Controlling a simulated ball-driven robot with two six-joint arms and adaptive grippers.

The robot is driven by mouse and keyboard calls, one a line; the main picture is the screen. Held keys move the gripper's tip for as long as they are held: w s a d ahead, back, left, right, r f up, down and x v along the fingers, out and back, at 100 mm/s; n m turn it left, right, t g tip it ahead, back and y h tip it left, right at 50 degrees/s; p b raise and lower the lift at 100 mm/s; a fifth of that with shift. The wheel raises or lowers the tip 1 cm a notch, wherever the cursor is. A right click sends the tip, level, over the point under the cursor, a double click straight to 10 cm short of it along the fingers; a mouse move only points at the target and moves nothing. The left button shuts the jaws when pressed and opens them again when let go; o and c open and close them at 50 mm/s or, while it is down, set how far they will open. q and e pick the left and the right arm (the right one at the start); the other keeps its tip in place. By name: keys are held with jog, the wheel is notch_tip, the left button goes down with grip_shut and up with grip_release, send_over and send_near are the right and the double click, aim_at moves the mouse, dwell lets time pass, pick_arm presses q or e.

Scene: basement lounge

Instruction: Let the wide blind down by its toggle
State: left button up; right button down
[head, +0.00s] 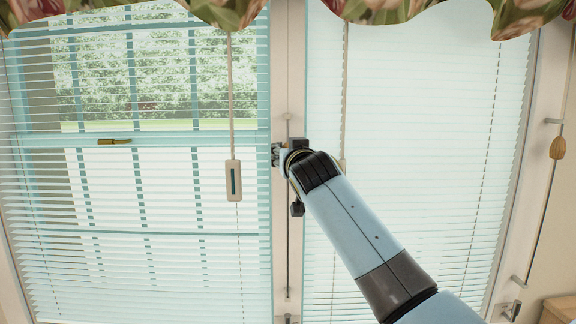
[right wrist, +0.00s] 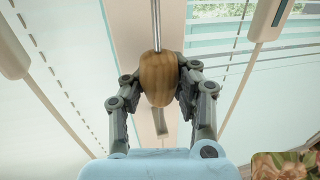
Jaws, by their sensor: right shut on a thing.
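Two slatted blinds hang side by side. The left blind (head: 150,190) shows the window and greenery between its slats; the right blind (head: 420,130) looks closed. My right gripper (head: 277,155) is at the post between them, seen mostly from behind in the head view. In the right wrist view my right gripper (right wrist: 160,90) is shut on a wooden toggle (right wrist: 158,70), with a finger on each side. A thin rod or cord (right wrist: 157,25) runs into the toggle's end. That toggle is hidden in the head view. My left gripper is not in view.
A flat pale pull (head: 233,180) hangs on a cord before the left blind, close to my right gripper. Another pull (head: 343,165) is partly behind my arm. A second wooden toggle (head: 557,147) hangs at far right. A flowered valance (head: 380,10) lines the top.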

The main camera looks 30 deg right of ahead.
jog(key=shift+r, duration=0.7)
jog(key=shift+r+p, duration=0.25)
jog(key=shift+p, duration=0.15)
jog(key=shift+r, duration=0.1)
jog(key=c, duration=1.5)
grip_release()
jog(key=o, duration=0.3)
jog(key=shift+s+r, duration=0.2)
jog(key=shift+s, duration=0.1)
jog(key=shift+o, duration=1.3)
jog(key=shift+w+f, duration=0.1)
jog(key=shift+w, duration=0.05)
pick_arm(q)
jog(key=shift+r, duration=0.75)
pick_arm(e)
jog(key=v, duration=1.2)
jog(key=shift+f, duration=0.15)
